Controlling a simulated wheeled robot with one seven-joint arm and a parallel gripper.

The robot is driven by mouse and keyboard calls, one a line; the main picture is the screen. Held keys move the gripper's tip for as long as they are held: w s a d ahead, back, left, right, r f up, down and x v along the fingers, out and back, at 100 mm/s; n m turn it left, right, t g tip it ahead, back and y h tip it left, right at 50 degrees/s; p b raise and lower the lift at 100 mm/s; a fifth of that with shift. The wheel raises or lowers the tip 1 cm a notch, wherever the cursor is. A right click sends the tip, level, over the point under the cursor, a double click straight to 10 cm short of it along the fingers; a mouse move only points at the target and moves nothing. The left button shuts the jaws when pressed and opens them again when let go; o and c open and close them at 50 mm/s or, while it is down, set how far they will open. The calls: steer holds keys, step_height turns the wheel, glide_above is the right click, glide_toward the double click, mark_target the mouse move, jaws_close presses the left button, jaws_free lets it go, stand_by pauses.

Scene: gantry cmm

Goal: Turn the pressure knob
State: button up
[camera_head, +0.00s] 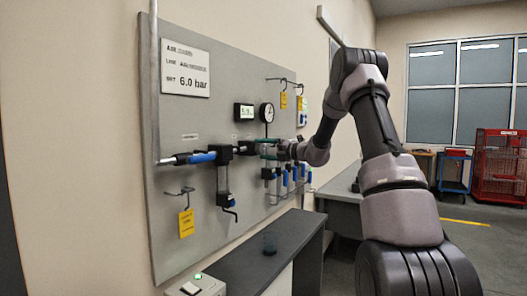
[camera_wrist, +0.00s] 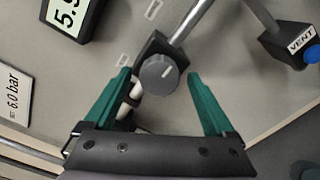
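The pressure knob (camera_wrist: 157,76) is a round grey knob with a short white mark on its face, on a dark block in the wrist view. My gripper (camera_wrist: 160,74) has two teal fingers, spread open. The left fingertip is left of the knob and the right fingertip right of it, with a gap showing on each side. The knob is not clearly visible in the head view, where my gripper (camera_head: 268,148) is close to the panel. A small digital display (camera_head: 244,111) is above it; its reading starts with 5 in the wrist view (camera_wrist: 68,14).
A block labelled VENT (camera_wrist: 297,42) sits at upper right in the wrist view. A dark-topped bench (camera_head: 235,267) stands below the panel.

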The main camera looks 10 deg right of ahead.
steer(key=v, duration=1)
steer(key=shift+s+d, duration=0.2)
steer(key=shift+s, duration=0.05)
steer(key=s+a+r+n+g+h, duration=0.2)
steer(key=s+a+n+g, duration=0.2)
steer(key=s+a+n, duration=0.45)
steer(key=s+a+r+n+g+h, duration=0.15)
steer(key=s+a+n+g, duration=0.3)
steer(key=s+n, duration=0.6)
steer(key=s+d+n+t+h, duration=0.1)
steer(key=s+d+n+h, duration=0.1)
steer(key=s+n, duration=0.6)
steer(key=s+d+n+t+h, duration=0.2)
steer(key=s+n+h, duration=0.3)
steer(key=s, duration=0.8)
steer(key=n, duration=0.3)
steer(key=shift+s+d+f, duration=0.25)
steer(key=shift+s+d, duration=0.1)
steer(key=shift+d, duration=0.05)
